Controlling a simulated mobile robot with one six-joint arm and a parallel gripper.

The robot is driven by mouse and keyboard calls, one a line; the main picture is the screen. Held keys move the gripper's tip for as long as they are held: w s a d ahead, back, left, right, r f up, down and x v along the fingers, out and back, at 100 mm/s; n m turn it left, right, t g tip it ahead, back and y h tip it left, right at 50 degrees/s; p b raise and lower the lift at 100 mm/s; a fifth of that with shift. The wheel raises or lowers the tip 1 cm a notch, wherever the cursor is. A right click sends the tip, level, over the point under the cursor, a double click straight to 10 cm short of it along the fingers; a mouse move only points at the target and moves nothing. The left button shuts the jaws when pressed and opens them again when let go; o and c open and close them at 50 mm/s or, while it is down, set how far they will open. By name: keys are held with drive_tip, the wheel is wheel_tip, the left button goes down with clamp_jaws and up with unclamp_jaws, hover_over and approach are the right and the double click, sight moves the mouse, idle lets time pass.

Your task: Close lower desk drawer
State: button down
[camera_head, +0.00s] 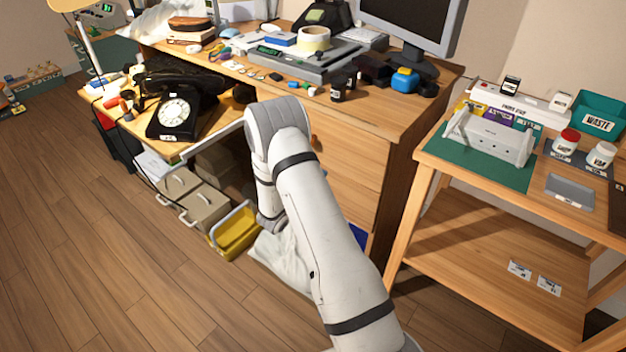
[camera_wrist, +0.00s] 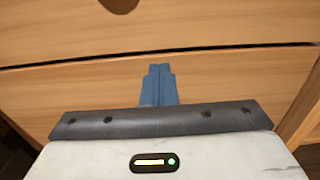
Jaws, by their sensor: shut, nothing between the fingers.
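The wooden desk (camera_head: 370,110) has a stack of drawer fronts (camera_head: 345,165) on its right side. My arm covers part of the stack in the head view. In the wrist view, a dark gap runs between an upper drawer front (camera_wrist: 180,25) and a lower drawer front (camera_wrist: 60,95). A dark round knob or hole shows at the top. My gripper (camera_wrist: 160,68) has its blue fingers together and empty, in front of the lower front, just below the gap. I cannot tell whether the tips touch the wood or how far the drawer stands out.
A wooden side table (camera_head: 480,235) stands to the right. Under the desk are grey boxes (camera_head: 205,207), a yellow bin (camera_head: 235,232) and a white bag (camera_head: 285,262). A black dial phone (camera_head: 175,117) sits on the left part of the desk. Open floor lies at left.

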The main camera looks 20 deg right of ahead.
drive_tip(key=shift+w+d+r, duration=0.2)
drive_tip(key=shift+w+r, duration=0.1)
drive_tip(key=p+v, duration=0.2)
drive_tip(key=v, duration=1.2)
drive_tip(key=shift+s+a+f, duration=0.25)
drive_tip(key=shift+f, duration=0.05)
drive_tip(key=s+d+r+m+g+y+p, duration=0.1)
drive_tip(key=s+d+r+m+g+p, duration=0.3)
drive_tip(key=r, duration=0.5)
drive_tip(key=s+d+r+m+g+y+p, duration=0.1)
drive_tip(key=s+r+m+g+y+p, duration=0.1)
drive_tip(key=s+r+m+g+p, duration=0.5)
drive_tip(key=s+d+r+m+y+p, duration=0.1)
drive_tip(key=s+d+r+m, duration=0.25)
drive_tip(key=r, duration=0.75)
drive_tip(key=s+a+r+m+t+y+p, duration=0.1)
drive_tip(key=s+a+r+m+y+p, duration=0.2)
drive_tip(key=r, duration=0.4)
drive_tip(key=s+a+r+m+t+y+p, duration=0.1)
drive_tip(key=s+a+r+m+y+p, duration=0.2)
drive_tip(key=r, duration=0.4)
drive_tip(key=s+a+r+m+t+y+p, duration=0.2)
drive_tip(key=s+a+r+m+y+p, duration=0.1)
drive_tip(key=s+r+m+y+p, duration=0.1)
wheel_tip(320, 180, up, 3)
drive_tip(key=shift+s+a+y+p, duration=0.3)
drive_tip(key=shift+s+y+p, duration=0.3)
drive_tip(key=shift+s+p, duration=0.4)
drive_tip(key=shift+s, duration=0.1)
